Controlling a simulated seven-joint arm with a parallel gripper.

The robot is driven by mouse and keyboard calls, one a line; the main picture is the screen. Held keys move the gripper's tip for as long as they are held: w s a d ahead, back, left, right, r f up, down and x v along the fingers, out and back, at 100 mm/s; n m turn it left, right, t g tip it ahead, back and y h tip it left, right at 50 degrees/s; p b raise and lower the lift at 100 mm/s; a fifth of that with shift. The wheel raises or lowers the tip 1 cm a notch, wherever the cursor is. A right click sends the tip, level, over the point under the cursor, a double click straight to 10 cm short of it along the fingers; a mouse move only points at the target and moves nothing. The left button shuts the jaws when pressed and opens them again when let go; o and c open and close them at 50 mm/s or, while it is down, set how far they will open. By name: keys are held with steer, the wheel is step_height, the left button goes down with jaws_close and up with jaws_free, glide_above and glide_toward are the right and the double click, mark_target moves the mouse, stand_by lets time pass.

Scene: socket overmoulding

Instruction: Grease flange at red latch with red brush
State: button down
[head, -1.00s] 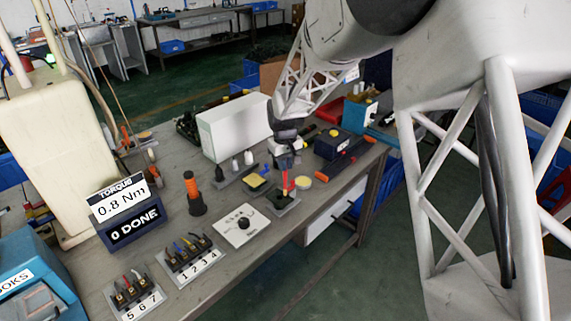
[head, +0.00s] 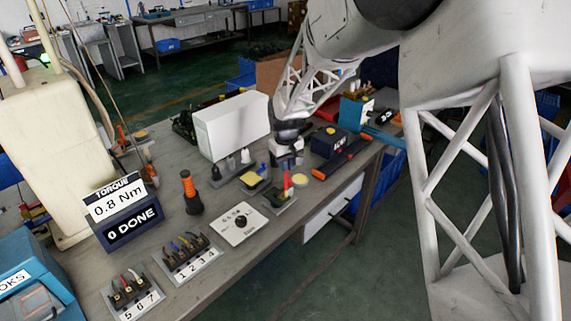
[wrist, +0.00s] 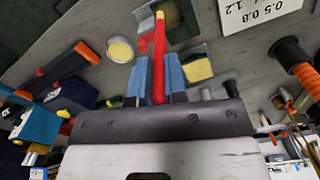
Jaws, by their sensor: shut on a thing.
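My gripper (wrist: 159,80) is shut on the red brush (wrist: 158,62), gripping its shaft between blue fingers. The brush's yellow end (wrist: 160,17) points away from the gripper, over or beside a dark square stand (wrist: 188,32); I cannot tell whether it touches. In the head view the red brush (head: 286,182) hangs below the wrist above that stand (head: 281,205). A round pale yellow dish (head: 300,180) stands beside it. The block labelled 5, 6, 7 (head: 131,299) at front left carries small coloured latches, one of them red (head: 127,282). The flange there is too small to make out.
A block labelled 1 to 4 (head: 187,263), a white plate with a black knob (head: 239,226), an orange-handled tool (head: 190,190) and a torque display (head: 122,212) stand to the left. A white box (head: 230,125) stands behind. Bare bench shows between them.

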steer(key=shift+w+a, duration=0.1)
steer(key=shift+a, duration=0.05)
steer(key=shift+w+a, duration=0.45)
steer(key=shift+w, duration=0.05)
steer(key=shift+s+d, duration=0.1)
stand_by(0.7)
steer(key=shift+s+d, duration=0.5)
steer(key=shift+w+a, duration=0.1)
stand_by(0.4)
steer(key=shift+w+a, duration=0.5)
steer(key=shift+a, duration=0.05)
steer(key=shift+s+d, duration=0.1)
steer(key=shift+d, duration=0.05)
stand_by(0.4)
